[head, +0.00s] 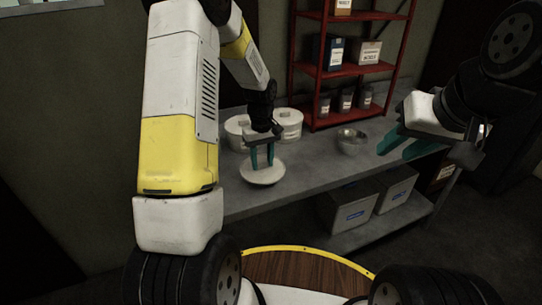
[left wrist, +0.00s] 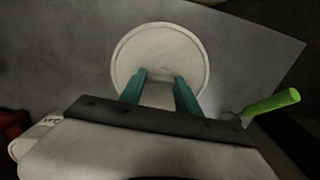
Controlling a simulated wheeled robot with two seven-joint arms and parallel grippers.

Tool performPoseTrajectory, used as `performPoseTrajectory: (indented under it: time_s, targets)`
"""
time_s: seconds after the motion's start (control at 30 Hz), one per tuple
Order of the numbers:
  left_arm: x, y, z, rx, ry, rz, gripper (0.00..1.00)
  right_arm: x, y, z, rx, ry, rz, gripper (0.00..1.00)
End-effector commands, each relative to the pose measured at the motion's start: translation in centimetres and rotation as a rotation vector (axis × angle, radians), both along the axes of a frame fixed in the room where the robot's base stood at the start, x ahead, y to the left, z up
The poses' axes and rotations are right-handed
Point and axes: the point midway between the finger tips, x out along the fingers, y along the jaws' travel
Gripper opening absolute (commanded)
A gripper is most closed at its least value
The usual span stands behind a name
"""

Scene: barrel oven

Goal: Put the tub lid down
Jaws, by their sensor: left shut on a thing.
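The tub lid (head: 262,176) is a pale round disc over the front left part of the grey bench (head: 315,172). My left gripper (head: 262,160) points down with its teal fingers shut on the lid's raised grip. In the left wrist view the lid (left wrist: 160,38) lies flat below the fingers (left wrist: 160,92). I cannot tell whether the lid touches the bench. Two white tubs stand behind it, one at left (head: 236,132) and one at right (head: 290,122), partly hidden by the gripper. My right gripper (head: 397,153) is open and empty, its teal fingers apart above the bench's right side.
A metal bowl (head: 350,144) stands right of the lid. A red shelf (head: 345,70) with boxes and jars is behind. Grey bins (head: 348,212) sit below the bench. The wrist view shows a green handle (left wrist: 272,102). The bench between lid and bowl is clear.

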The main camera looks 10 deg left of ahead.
Motion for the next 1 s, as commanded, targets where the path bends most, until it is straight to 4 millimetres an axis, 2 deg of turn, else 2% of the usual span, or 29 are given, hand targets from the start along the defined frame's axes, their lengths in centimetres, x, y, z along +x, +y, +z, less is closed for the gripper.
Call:
performPoseTrajectory:
  time_s: [0.23, 0.6, 0.63, 0.7, 0.73, 1.0]
  targets:
    - [-0.1, 0.0, -3.2, 0.000, 0.004, 0.000, 0.00, 0.0, 0.0, 0.0, 0.000, 0.000, 0.000, 0.36]
    - [-0.1, 0.0, -3.6, 0.000, 0.001, 0.001, 0.00, 0.0, 0.0, 0.0, 0.000, 0.000, 0.000, 0.36]
    - [-0.1, 0.0, -3.6, -0.001, 0.001, 0.001, 0.43, 0.0, 0.0, 0.0, 0.000, 0.000, 0.000, 0.36]
    - [-0.1, 0.0, -3.6, -0.001, 0.001, 0.001, 0.57, 0.0, 0.0, 0.0, 0.000, 0.000, 0.000, 0.36]
    - [-0.1, 0.0, -3.6, -0.001, 0.001, 0.001, 0.61, 0.0, 0.0, 0.0, 0.000, 0.000, 0.000, 0.36]
    - [-0.1, 0.0, -3.5, -0.001, 0.001, 0.001, 0.61, 0.0, 0.0, 0.0, 0.000, 0.000, 0.000, 0.36]
